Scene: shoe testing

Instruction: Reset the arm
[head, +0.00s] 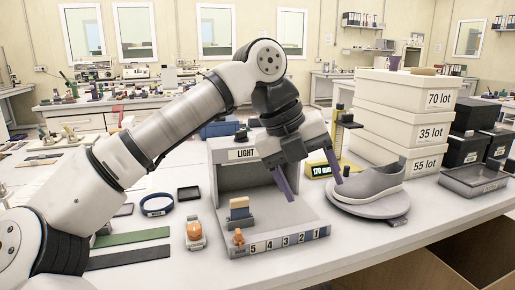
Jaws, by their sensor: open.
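My arm reaches from the lower left up and over the table to the middle of the head view. My gripper (309,184) points downward, with its two purple fingers spread apart and nothing between them. It hangs in front of the grey light booth (234,182) marked LIGHT, toward that booth's right side. The shoe rests on a round grey turntable (372,208).
Stacked white boxes (405,125) and black boxes (468,147) stand at the back right. A grey tray (474,182) lies in front of them. A yellow gauge (318,171) stands behind the gripper. Green and black strips (130,257), a blue ring (156,206) and an orange-topped item (195,233) lie left.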

